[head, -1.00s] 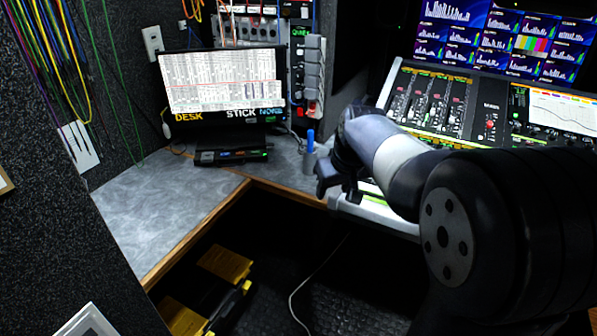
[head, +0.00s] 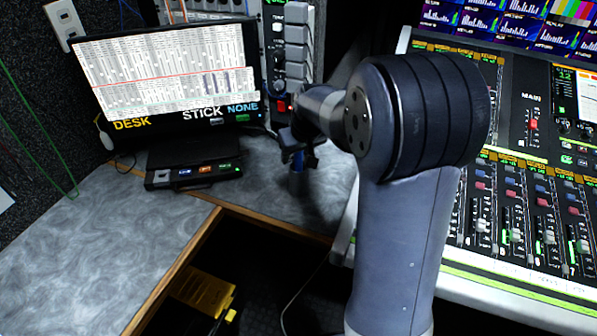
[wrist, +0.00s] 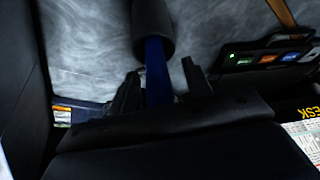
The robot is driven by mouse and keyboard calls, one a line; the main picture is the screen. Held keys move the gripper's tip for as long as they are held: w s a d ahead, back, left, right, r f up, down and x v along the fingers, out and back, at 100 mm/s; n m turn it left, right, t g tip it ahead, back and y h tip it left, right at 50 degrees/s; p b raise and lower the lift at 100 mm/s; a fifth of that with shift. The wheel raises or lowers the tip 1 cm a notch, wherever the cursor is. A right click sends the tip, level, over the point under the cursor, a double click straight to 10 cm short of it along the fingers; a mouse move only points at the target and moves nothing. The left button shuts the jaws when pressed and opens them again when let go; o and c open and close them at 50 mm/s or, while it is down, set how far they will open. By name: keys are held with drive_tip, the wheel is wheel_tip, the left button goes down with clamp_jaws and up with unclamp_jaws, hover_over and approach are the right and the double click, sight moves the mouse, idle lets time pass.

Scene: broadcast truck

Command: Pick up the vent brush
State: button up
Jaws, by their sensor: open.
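The vent brush, as far as I can tell, is the slim blue stick (head: 297,164) standing in a small grey cup on the desk corner. In the head view my gripper (head: 299,150) is right over it and hides its upper part. In the wrist view the blue brush (wrist: 156,72) runs between the two dark fingers of my gripper (wrist: 160,85). The fingers are apart, with room on both sides of the brush. Its lower end is hidden inside the dark cup (wrist: 153,30).
A monitor (head: 170,75) and a small black box with coloured buttons (head: 195,172) stand left of the cup. The mixing console (head: 520,200) is on the right. The grey desk (head: 70,255) is clear at left. A yellow case (head: 203,291) lies below.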

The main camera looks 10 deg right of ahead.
drive_tip(key=shift+c, duration=0.6)
drive_tip(key=c, duration=0.9)
clamp_jaws()
drive_tip(key=shift+r, duration=0.15)
